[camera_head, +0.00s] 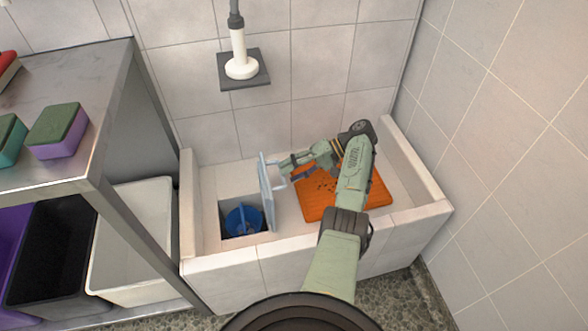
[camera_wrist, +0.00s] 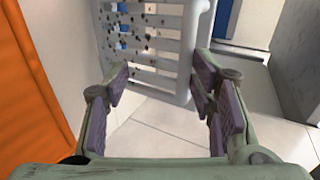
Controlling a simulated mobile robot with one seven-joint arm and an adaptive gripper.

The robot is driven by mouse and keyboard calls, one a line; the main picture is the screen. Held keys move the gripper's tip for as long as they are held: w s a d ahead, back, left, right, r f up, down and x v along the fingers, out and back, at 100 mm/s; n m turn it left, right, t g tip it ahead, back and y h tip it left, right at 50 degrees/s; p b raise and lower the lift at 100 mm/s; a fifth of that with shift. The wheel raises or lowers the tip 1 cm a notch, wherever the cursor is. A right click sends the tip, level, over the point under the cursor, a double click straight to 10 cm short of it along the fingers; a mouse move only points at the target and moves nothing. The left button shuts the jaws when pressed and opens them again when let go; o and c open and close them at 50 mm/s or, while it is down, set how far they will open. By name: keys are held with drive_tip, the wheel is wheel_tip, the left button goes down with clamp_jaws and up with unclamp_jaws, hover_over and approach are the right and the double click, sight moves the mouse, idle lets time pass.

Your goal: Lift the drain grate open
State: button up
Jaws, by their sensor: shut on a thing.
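The drain grate (camera_head: 267,190) is a light grey slotted panel. In the head view it stands steeply tilted up, nearly upright, at the right edge of the square drain opening (camera_head: 228,206). My gripper (camera_head: 281,176) is at its right side, shut on the grate. In the wrist view the grate (camera_wrist: 170,45) fills the top middle, dark specks on its slats, between and beyond the finger pads (camera_wrist: 163,105). The exact part gripped is hard to make out. A round blue thing (camera_head: 243,219) sits down in the opening.
A metal shelf (camera_head: 95,110) with sponges (camera_head: 58,130) and bins (camera_head: 135,240) stands left. A white fixture (camera_head: 240,66) is on the wall.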

drive_tip(key=shift+s+f, duration=0.15)
drive_tip(key=shift+f, duration=0.3)
drive_tip(key=v, duration=0.8)
drive_tip(key=shift+r, duration=0.3)
drive_tip(key=shift+a, duration=0.1)
